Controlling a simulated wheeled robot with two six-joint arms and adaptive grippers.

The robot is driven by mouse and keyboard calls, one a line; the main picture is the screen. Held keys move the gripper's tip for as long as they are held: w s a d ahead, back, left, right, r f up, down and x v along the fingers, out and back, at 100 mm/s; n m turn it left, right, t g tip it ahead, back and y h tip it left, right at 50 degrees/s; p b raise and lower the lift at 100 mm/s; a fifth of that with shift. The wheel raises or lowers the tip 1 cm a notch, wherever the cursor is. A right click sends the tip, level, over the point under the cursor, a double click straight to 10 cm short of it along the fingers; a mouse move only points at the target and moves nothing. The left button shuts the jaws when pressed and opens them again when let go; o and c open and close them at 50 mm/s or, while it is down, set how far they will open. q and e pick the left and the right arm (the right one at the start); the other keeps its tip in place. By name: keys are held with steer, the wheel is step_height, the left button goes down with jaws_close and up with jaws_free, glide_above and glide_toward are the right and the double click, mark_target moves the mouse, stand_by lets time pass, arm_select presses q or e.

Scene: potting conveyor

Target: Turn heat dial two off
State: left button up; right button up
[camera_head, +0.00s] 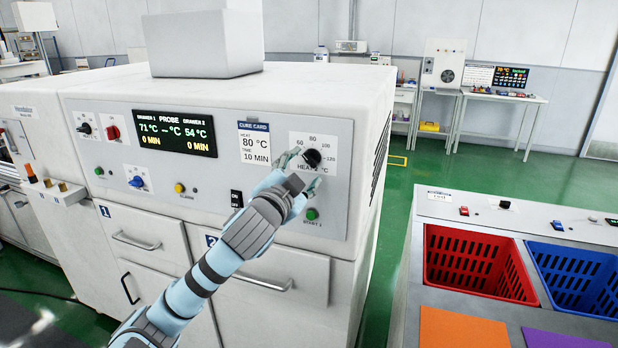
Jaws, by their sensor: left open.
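The heat dial two (312,157) is a black knob on a pale square plate at the right of the oven's front panel. Printed numbers including 60, 80, 100 and 120 ring it, and the label below is partly covered. My left gripper (301,163) is open at the dial, with fingers to its left and below it. I cannot tell whether they touch it. The knob's pointer is too small to read. The display (175,133) reads 71 °C for drawer 1 and 54 °C for drawer 2. My right gripper is not in view.
A cure card (255,143) reading 80 °C, 10 min is left of the dial. A green start button (312,214) sits below it. Drawers fill the lower front. A red crate (470,262) and a blue crate (575,277) sit in the counter at right. Green floor lies between.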

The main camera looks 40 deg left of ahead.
mark_target(309, 161)
arm_select(q)
steer(key=x, duration=0.4)
steer(key=shift+r, duration=0.15)
steer(key=shift+s, duration=0.1)
